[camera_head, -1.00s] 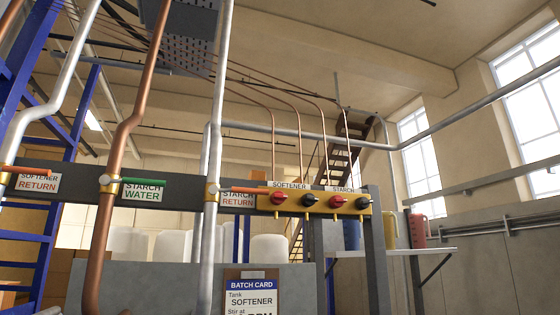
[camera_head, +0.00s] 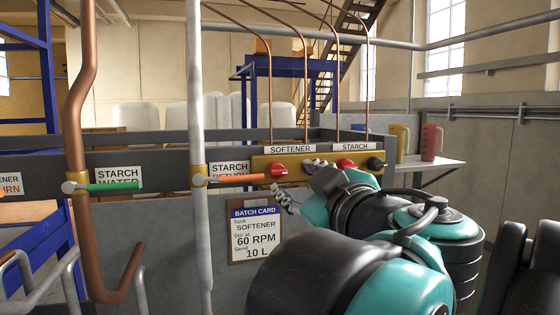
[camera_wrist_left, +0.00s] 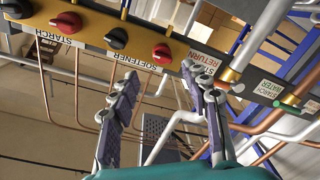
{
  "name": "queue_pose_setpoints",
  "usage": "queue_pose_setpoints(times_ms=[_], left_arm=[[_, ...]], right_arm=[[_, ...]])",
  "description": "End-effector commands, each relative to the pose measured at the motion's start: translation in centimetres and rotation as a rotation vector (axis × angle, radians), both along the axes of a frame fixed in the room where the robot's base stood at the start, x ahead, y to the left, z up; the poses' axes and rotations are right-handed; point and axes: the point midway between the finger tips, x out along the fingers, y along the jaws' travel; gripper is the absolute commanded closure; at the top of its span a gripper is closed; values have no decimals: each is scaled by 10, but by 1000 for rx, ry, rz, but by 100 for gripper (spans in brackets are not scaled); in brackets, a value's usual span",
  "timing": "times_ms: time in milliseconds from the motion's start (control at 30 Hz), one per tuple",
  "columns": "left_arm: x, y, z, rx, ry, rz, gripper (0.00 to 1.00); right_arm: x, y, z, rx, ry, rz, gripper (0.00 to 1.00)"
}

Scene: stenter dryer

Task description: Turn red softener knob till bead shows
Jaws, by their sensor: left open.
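The red softener knob (camera_head: 278,171) is the leftmost knob on the yellow panel (camera_head: 262,164), near the SOFTENER label (camera_head: 290,149). My left gripper (camera_head: 299,181) is open and empty in front of the panel, just right of and below this knob. In the left wrist view, which is upside down, the red softener knob (camera_wrist_left: 162,54) lies just beyond and between the spread fingertips of the gripper (camera_wrist_left: 162,74). I see no contact. The black softener knob (camera_wrist_left: 116,38) is hidden behind a finger in the head view. I cannot make out a bead.
A red starch knob (camera_head: 347,164) and a black starch knob (camera_head: 375,163) sit further right on the panel. An orange lever (camera_head: 235,179) ends close left of the softener knob. A batch card (camera_head: 256,232) hangs below. A grey vertical pipe (camera_head: 199,120) stands left.

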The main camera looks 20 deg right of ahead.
Motion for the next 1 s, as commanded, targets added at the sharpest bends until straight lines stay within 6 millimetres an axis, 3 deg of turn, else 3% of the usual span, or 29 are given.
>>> queue_pose_setpoints(times_ms=[400,767,933,1000], left_arm=[[62,8,0,2,2,4,53],[69,8,-2,2,3,2,53],[69,8,-2,2,3,2,95],[69,8,-2,2,3,2,100]], right_arm=[[0,0,17,0,0,0,60],[0,0,17,0,0,0,60],[0,0,17,0,0,0,60],[0,0,17,0,0,0,60]])
